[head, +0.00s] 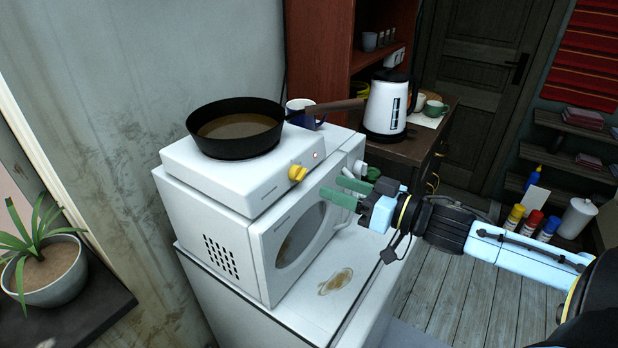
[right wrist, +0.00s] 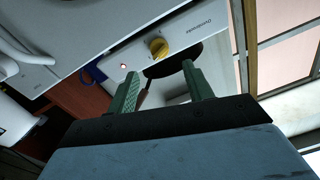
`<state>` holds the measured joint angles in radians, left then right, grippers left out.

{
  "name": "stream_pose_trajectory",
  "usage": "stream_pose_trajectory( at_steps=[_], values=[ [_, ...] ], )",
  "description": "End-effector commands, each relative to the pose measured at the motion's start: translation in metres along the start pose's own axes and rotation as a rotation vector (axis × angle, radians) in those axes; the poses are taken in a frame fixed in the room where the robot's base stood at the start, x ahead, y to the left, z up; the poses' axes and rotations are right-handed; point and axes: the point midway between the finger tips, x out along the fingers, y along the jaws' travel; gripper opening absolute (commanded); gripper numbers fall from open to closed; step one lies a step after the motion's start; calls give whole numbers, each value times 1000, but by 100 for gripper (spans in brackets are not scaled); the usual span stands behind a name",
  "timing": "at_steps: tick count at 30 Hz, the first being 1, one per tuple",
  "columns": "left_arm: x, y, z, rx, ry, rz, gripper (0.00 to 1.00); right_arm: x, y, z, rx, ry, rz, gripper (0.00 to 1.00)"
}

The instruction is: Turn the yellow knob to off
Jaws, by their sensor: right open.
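The yellow knob (head: 298,173) is on the front face of a white hot plate (head: 190,165), which sits on top of a white microwave (head: 262,262). A small red light shows beside the knob. The knob also shows in the right wrist view (right wrist: 158,47), ahead of the fingertips. My right gripper (head: 343,192) has green fingers and is open and empty, to the right of and a little below the knob, apart from it. The right wrist view shows its two fingers (right wrist: 160,85) spread. My left gripper is not in view.
A black pan (head: 238,146) with brown contents stands on the hot plate, its handle pointing right. A mug (head: 300,106) is behind it. A white kettle (head: 387,106) and a green cup (head: 434,109) stand on the wooden cabinet. A potted plant (head: 48,280) is at left.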

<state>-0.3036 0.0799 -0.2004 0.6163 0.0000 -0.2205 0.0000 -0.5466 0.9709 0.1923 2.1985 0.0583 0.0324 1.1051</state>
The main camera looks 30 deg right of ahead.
Motion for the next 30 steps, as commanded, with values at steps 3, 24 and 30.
stream_pose_trajectory(
  at_steps=[3,24,30],
  values=[
    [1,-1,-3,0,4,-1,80,14,0,-1,-2,3,-2,51],
    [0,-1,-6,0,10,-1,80,71,0,0,-1,0,1,51],
    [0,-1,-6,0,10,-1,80,73,0,0,-1,-1,1,51]
  ],
)
